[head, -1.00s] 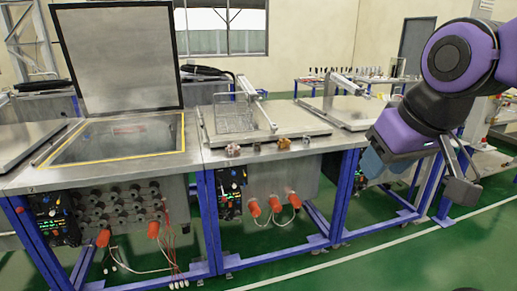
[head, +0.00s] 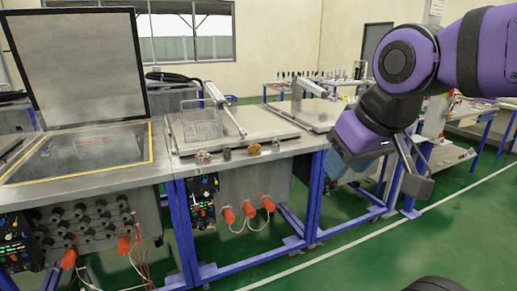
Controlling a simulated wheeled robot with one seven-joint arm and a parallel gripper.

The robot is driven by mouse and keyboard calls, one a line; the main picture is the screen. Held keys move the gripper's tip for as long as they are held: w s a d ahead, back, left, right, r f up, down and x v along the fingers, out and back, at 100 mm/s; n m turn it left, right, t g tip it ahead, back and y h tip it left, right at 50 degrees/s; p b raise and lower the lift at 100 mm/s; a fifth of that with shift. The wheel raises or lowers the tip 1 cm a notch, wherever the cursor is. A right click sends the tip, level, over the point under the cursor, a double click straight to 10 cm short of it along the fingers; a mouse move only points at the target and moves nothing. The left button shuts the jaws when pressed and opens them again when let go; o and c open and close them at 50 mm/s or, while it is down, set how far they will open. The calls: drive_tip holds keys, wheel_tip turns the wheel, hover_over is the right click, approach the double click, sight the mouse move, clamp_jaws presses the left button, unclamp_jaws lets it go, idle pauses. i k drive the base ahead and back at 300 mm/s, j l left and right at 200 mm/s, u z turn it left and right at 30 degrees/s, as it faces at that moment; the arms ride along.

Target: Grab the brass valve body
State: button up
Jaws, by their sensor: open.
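Several small metal parts stand in a row along the front edge of the middle bench. The brownish-orange one (head: 254,149) looks most like the brass valve body, but it is too small to be sure. A pinkish-brown part (head: 203,157) and a dark grey part (head: 227,154) stand to its left, and another small part (head: 276,145) to its right. My gripper (head: 412,175) hangs at the right of the view, over the floor, well apart from the parts. It is open and looks empty; one finger shows clearly, the other is hard to make out.
The middle bench (head: 290,142) carries a wire basket (head: 203,128) and a lid arm behind the parts. A tank with a raised lid (head: 80,62) stands at left. Orange plugs (head: 248,209) stick out of the bench front. Green floor (head: 345,250) is free in front.

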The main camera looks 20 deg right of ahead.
sight(254, 148)
drive_tip(key=i+l+z, duration=0.15)
drive_tip(key=i+l, duration=0.15)
drive_tip(key=i, duration=0.25)
drive_tip(key=i+l+z, duration=0.1)
drive_tip(key=i, duration=0.45)
drive_tip(key=i+l+z, duration=0.15)
drive_tip(key=i, duration=0.4)
drive_tip(key=i+l+z, duration=0.15)
drive_tip(key=i, duration=0.4)
